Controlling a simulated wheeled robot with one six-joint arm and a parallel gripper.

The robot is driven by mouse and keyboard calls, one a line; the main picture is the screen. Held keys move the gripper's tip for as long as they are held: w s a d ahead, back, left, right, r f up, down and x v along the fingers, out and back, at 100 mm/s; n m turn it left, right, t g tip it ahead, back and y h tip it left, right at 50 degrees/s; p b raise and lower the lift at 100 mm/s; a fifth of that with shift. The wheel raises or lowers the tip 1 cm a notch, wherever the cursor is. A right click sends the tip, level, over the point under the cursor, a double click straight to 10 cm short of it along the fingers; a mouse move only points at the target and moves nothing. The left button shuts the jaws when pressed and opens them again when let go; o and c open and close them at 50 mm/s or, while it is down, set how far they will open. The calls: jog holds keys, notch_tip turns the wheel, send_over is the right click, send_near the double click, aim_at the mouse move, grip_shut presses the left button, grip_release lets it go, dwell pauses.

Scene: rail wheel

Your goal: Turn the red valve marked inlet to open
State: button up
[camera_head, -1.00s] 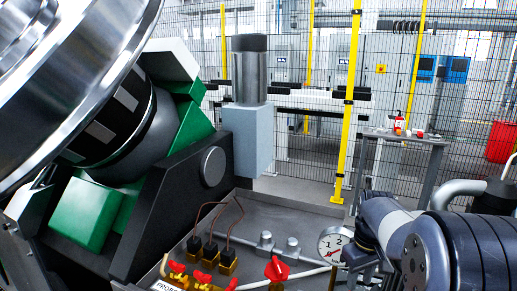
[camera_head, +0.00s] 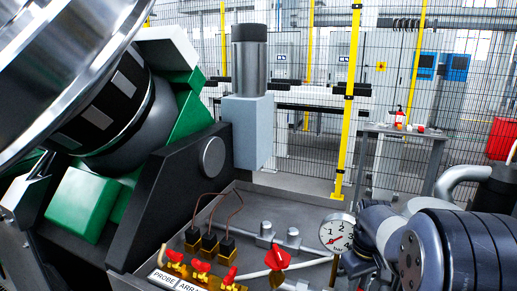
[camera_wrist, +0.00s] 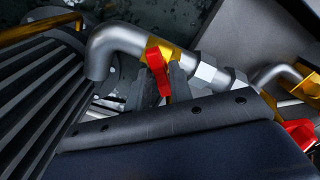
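A larger red valve handle (camera_head: 277,257) sits on a grey pipe in the tray, left of the pressure gauge. Several smaller red handles, such as the red handle (camera_head: 201,267), stand on brass valves at the tray's front left. No inlet marking is readable. My gripper (camera_head: 351,266) is low beside the gauge, partly hidden by it and my arm. In the wrist view, a red handle (camera_wrist: 157,62) on a yellow fitting shows at the dark fingers of my gripper (camera_wrist: 160,88); contact cannot be told. Another red handle (camera_wrist: 299,133) lies at the right.
The pressure gauge (camera_head: 337,232) stands close to my gripper. A bent grey pipe (camera_wrist: 112,45) and a ribbed dark body (camera_wrist: 40,95) crowd the wrist view's left. The large wheel (camera_head: 60,70) and its black and green stand fill the left. A label reads "PROBE ARRA".

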grip_shut()
